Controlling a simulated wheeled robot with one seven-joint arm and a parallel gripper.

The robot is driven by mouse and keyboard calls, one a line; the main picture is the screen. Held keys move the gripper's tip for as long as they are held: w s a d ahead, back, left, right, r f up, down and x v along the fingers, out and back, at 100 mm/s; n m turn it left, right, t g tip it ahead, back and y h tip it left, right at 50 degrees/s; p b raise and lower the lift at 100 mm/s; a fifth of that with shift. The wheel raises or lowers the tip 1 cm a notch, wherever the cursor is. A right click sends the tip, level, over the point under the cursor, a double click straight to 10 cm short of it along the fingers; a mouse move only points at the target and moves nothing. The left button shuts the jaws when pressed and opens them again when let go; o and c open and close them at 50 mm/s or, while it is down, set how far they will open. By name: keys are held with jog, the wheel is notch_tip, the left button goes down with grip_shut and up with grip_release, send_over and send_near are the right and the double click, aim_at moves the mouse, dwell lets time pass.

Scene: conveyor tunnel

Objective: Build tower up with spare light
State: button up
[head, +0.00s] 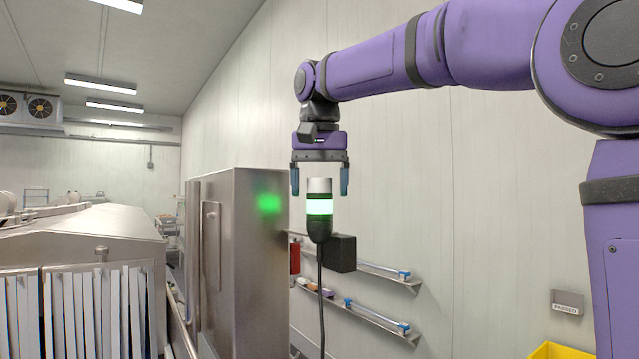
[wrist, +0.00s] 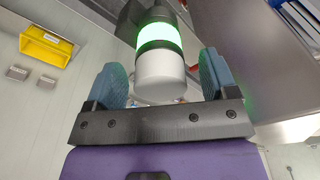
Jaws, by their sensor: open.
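A signal tower (head: 319,230) stands upright on a black base with a cable hanging below. It has a glowing green-white segment (head: 319,207), black bands and a pale whitish-grey top piece (head: 319,185). My gripper (head: 320,193) points straight down over it, open, with one blue finger on each side of the top piece. The wrist view shows the whitish top piece (wrist: 160,75) between the spread fingers, with visible gaps on both sides, and the lit green segment (wrist: 160,34) beyond it. I cannot make out a separate spare light.
A steel cabinet (head: 235,260) stands close left of the tower and reflects green light. A black box (head: 341,252) is beside the tower base. Wall shelves (head: 385,325) hold blue-ended tubes and small items below. A yellow bin (head: 560,351) sits at lower right.

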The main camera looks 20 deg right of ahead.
jog(key=shift+r, duration=0.1)
jog(key=r, duration=0.7)
jog(key=s+r, duration=0.1)
jog(key=r, duration=0.2)
jog(key=shift+s+a+r, duration=0.1)
jog(key=shift+a+r, duration=0.15)
dwell(0.5)
jog(key=s+d+f+n+t, duration=0.1)
jog(key=s+d+f, duration=0.1)
jog(key=s+f, duration=0.5)
jog(key=s+d+f+n+t, duration=0.1)
jog(key=s+d+f+n, duration=0.1)
jog(key=s+f, duration=0.6)
jog(key=s+d+f+n+t, duration=0.1)
jog(key=s+f, duration=0.6)
jog(key=f, duration=1.1)
jog(key=shift+s+d+f+t+y, duration=0.35)
jog(key=shift+d+t, duration=0.25)
jog(key=shift+d, duration=0.65)
